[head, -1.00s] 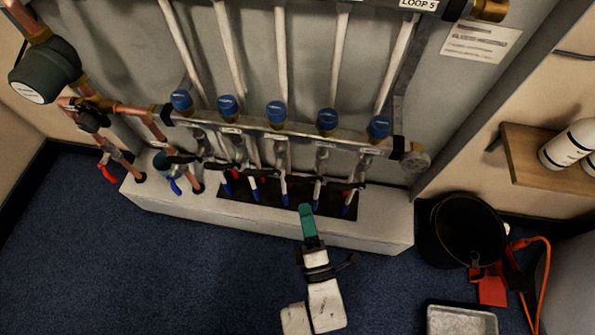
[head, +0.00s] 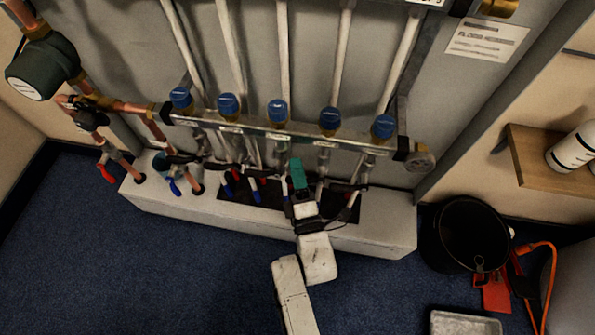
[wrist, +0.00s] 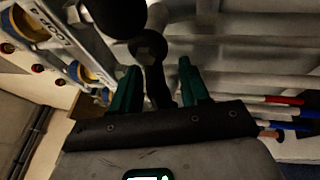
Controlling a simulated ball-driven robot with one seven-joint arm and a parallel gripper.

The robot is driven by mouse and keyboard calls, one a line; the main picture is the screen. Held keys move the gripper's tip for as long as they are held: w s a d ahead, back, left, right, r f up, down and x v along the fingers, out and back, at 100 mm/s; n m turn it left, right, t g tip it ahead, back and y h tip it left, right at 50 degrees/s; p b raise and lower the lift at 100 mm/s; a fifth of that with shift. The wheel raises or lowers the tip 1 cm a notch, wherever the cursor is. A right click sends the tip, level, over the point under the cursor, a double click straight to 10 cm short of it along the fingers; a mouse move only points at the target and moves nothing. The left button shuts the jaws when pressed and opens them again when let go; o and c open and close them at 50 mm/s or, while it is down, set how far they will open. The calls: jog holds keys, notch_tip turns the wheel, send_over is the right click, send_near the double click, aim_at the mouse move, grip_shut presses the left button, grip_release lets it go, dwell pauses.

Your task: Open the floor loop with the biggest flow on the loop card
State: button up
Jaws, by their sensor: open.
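The manifold's lower bar (head: 300,132) carries a row of several blue caps (head: 277,110), one under each pale pipe. Two blue caps also show at left in the wrist view (wrist: 90,74). My gripper (head: 297,165) is just below the bar, between the third and fourth caps. In the wrist view its two green fingers (wrist: 158,88) stand apart. A dark stem with a rounded end (wrist: 148,45) shows between and beyond them; I cannot tell whether they touch it. The loop card (head: 487,40) is on the panel at upper right; its print is too small to read.
Pipes with red and blue sleeves (head: 255,190) drop into the white plinth (head: 380,232). A green pump (head: 42,68) and copper pipes are at left. A black bucket (head: 468,235), grey tray (head: 466,322) and wooden shelf (head: 550,160) are at right. The blue carpet is clear at left.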

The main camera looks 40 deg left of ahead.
jog(key=shift+c, duration=0.3)
grip_shut()
dwell(0.3)
